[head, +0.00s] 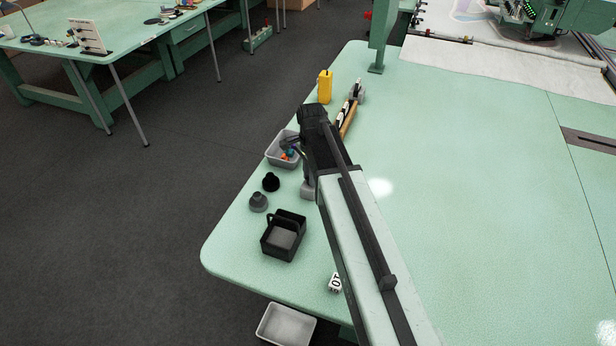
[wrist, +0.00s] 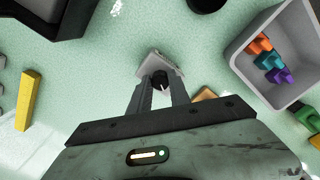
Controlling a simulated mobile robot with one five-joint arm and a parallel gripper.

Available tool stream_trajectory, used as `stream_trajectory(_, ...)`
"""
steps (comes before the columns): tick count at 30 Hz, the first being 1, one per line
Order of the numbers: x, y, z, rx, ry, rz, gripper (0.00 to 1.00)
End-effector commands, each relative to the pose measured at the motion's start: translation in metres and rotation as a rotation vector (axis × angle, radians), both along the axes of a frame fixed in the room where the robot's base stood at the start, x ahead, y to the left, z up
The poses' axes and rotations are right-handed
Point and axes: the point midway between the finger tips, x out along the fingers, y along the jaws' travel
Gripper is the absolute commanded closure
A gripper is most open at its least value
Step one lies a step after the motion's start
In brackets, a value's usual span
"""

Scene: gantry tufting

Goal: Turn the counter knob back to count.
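The counter is a small grey block (wrist: 150,65) on the green table, tilted in the wrist view. A round dark knob (wrist: 160,80) with a pale mark sits on its near side. Part of the counter's grey body (head: 308,190) shows in the head view beside my arm, which hides the rest. My gripper (wrist: 161,82) is over the counter, its two grey fingers apart with the knob between their tips. I cannot tell whether the tips touch the knob or only flank it. The counter's markings are too small to read.
A grey bin (wrist: 245,62) with coloured pieces stands right in the wrist view. A black tray (head: 284,238), a black round piece (head: 271,183) and a grey one (head: 258,203) stand near the counter. A yellow bar (wrist: 27,100) lies left. The table's right side (head: 480,200) is clear.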

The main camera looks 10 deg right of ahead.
Motion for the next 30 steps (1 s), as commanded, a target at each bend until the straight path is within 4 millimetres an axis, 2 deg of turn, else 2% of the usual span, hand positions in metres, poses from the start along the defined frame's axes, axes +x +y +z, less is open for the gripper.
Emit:
stream_trajectory(1, 0.002, 0.008, 0.0, 0.002, -0.006, 0.0, 1.0)
stream_trajectory(8, 0.003, 0.001, 0.0, 0.004, -0.008, 0.027, 1.0)
stream_trajectory(14, 0.003, 0.0, 0.001, 0.002, -0.01, 0.122, 1.0)
stream_trajectory(30, 0.003, -0.002, 0.001, -0.001, -0.01, 0.61, 1.0)
